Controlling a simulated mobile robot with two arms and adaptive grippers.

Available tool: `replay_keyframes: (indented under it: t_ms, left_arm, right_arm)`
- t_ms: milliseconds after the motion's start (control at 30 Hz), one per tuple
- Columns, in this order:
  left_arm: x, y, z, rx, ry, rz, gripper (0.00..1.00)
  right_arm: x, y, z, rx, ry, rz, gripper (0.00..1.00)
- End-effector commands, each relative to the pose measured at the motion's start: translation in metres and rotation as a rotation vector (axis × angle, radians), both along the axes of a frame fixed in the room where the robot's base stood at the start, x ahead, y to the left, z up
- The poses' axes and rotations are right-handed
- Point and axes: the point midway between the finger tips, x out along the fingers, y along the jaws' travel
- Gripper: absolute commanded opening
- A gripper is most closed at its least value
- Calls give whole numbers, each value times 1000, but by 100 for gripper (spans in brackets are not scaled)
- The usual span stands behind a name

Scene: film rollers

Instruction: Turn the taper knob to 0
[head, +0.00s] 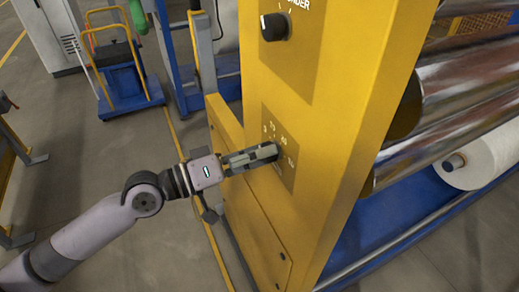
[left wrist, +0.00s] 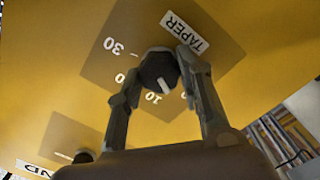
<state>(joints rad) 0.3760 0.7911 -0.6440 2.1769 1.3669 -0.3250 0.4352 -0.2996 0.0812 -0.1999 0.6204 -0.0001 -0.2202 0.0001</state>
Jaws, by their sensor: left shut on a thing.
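My left gripper (left wrist: 164,62) is shut on the knob, one finger on each side. The knob's white mark points down and right in that view, just to the right of the 10. The 30 shows plainly; another number is partly hidden by a finger, and the 0 cannot be made out there. In the head view my left gripper (head: 272,151) reaches the lower dial plate (head: 288,177) and hides the knob.
Another black knob (head: 275,27) sits higher on the yellow machine panel (head: 325,150). Shiny rollers (head: 460,100) and a white roll (head: 488,160) lie to the right. A blue and yellow cart (head: 130,90) stands behind on open grey floor.

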Motion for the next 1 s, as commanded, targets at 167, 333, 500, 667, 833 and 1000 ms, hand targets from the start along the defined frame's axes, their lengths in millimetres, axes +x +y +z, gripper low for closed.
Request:
replay_keyframes:
  t_ms: [167, 333, 500, 667, 833, 1000]
  left_arm:
    - [1, 1, 2, -55, 90, 3, 6]
    - [1, 1, 1, -90, 149, 3, 6]
    - [1, 1, 1, -106, 178, 3, 6]
    - [1, 1, 0, -112, 188, 2, 6]
    - [1, 1, 0, -112, 189, 2, 6]
    - [1, 1, 0, -112, 189, 2, 36]
  right_arm:
    - [0, -1, 6, -1, 0, 0, 40]
    - [0, -1, 8, -1, 0, -1, 40]
    - [0, -1, 9, -1, 0, -1, 40]
    - [0, -1, 9, -1, 0, -1, 40]
    - [0, 0, 9, 0, 0, -1, 40]
    - [0, 0, 9, 0, 0, 0, 40]
